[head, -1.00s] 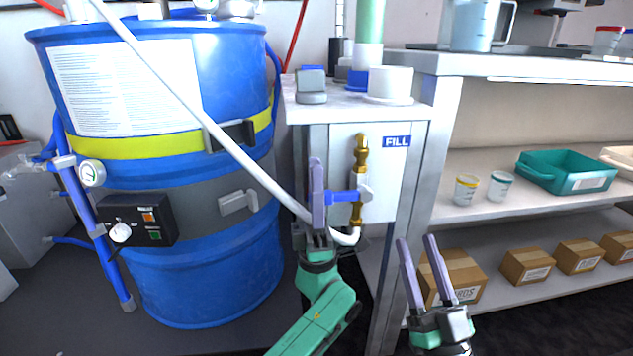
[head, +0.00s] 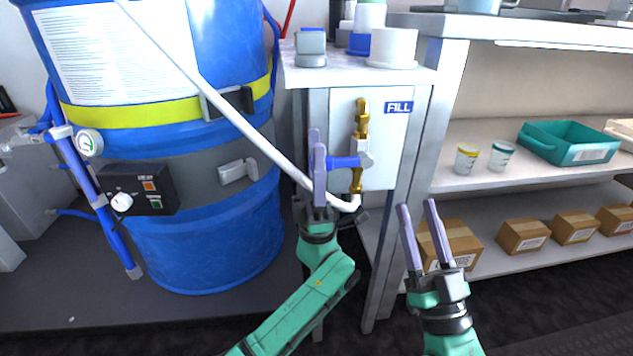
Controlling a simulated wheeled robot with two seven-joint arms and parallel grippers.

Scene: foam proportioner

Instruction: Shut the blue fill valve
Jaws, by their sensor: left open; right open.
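A white hose (head: 230,110) runs down to the bottom of the valve, partly behind my gripper. My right gripper (head: 417,205) is open and empty, lower right of the valve, in front of the shelves.
A large blue drum (head: 205,240) with a black control box (head: 140,188) stands at left. The cabinet's metal leg (head: 397,225) rises between the valve panel and the shelves. Cardboard boxes (head: 523,236) and a teal bin (head: 568,143) sit on the shelves at right.

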